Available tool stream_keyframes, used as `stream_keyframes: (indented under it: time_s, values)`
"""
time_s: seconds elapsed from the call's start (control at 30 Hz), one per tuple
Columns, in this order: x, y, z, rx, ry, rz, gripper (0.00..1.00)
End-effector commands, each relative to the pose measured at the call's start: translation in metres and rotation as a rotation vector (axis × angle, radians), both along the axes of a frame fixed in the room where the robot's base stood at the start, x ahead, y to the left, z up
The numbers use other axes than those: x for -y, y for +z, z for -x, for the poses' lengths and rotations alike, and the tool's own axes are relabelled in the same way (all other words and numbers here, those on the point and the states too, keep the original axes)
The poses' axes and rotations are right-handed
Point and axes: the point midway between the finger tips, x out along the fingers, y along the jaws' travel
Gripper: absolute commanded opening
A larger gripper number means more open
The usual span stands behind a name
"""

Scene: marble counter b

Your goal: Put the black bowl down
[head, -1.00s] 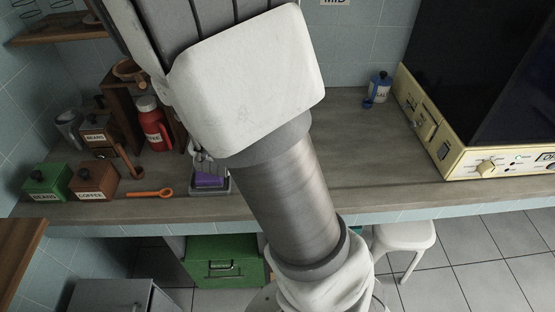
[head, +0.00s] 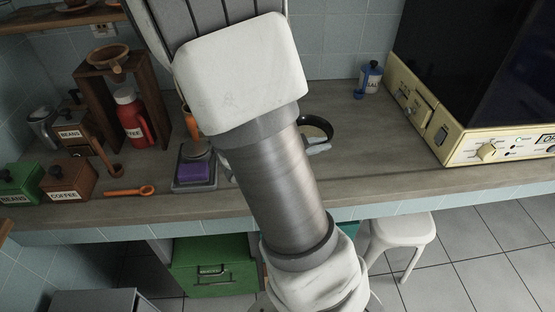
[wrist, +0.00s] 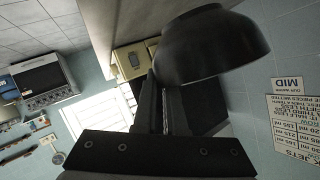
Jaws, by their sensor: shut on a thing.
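The black bowl (wrist: 210,48) is held by its rim in my gripper (wrist: 163,88), seen in the wrist view. The dark fingers are shut on it, and the bowl fills the upper middle of that view. In the head view, part of the bowl's dark rim (head: 329,127) shows just right of my arm, above the counter (head: 370,165). My arm hides its left side and most of the gripper. I cannot tell how far the bowl is from the counter top.
A yellow-framed appliance (head: 470,135) stands at the right, with a blue salt container (head: 371,77) near the wall. At the left are a red bottle (head: 132,120), a wooden stand (head: 118,75), a scale with a purple top (head: 196,170) and an orange spoon (head: 130,191).

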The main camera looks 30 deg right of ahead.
Motion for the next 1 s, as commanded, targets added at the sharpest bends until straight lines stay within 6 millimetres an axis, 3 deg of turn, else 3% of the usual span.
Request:
stream_keyframes:
  time_s: [0.3,0.5,0.73,1.0]
  values:
    - [-0.023,-0.041,-0.062,0.0,0.005,0.001,0.0]
    - [-0.034,-0.059,-0.091,0.0,0.004,0.001,0.0]
    - [-0.038,-0.069,-0.1,-0.001,0.004,0.001,0.0]
    - [-0.038,-0.104,-0.099,-0.001,0.004,0.001,0.0]
